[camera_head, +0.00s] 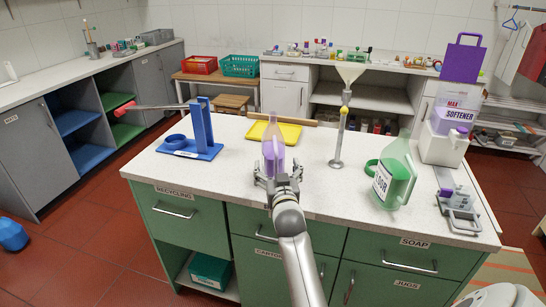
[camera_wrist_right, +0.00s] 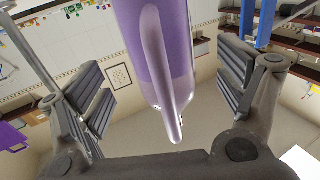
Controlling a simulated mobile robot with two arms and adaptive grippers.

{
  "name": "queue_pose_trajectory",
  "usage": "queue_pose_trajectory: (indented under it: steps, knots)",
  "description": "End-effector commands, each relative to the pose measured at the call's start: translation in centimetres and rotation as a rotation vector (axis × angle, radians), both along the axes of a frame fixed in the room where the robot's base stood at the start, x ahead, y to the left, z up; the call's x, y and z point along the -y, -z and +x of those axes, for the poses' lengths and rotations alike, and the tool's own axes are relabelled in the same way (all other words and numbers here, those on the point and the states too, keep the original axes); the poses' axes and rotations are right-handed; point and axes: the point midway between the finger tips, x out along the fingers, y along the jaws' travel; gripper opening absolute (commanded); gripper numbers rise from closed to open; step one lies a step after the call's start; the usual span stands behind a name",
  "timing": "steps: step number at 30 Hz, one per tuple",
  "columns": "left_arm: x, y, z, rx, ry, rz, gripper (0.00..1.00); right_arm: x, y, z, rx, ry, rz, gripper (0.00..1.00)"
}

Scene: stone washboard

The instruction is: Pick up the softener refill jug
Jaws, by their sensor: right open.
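A translucent jug with purple liquid (camera_head: 273,150), seemingly the softener refill jug, stands upright on the white counter (camera_head: 320,190), in front of a yellow tray. My right gripper (camera_head: 277,174) is open at its near side. In the right wrist view the purple jug (camera_wrist_right: 165,50) with its pale handle hangs into view between the two open fingers (camera_wrist_right: 170,85), with gaps on both sides. A larger container labelled MAX SOFTENER (camera_head: 458,118) stands at the counter's right. My left gripper is not in view.
A blue stand (camera_head: 200,130) is left of the jug. A funnel on a metal stand (camera_head: 343,120), a green-and-clear FLOOR jug (camera_head: 394,175) and a metal clamp device (camera_head: 458,208) are on the right. The yellow tray (camera_head: 288,133) lies behind the jug. The counter's front left is clear.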

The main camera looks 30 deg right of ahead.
Motion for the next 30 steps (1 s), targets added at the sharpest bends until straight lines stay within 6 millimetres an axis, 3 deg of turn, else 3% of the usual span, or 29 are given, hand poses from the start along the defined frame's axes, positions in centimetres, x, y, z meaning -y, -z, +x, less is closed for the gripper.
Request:
queue_pose_trajectory:
  steps: [12,23,30]
  knots:
    - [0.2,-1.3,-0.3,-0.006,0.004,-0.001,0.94,1.8,-0.5,4.0,0.0,0.0,0.0,0.89]
    - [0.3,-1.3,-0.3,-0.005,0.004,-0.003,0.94,2.1,-0.4,4.5,0.0,0.0,0.001,0.89]
    - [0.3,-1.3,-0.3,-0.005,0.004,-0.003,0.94,2.0,-0.4,4.5,0.0,0.0,0.001,0.6]
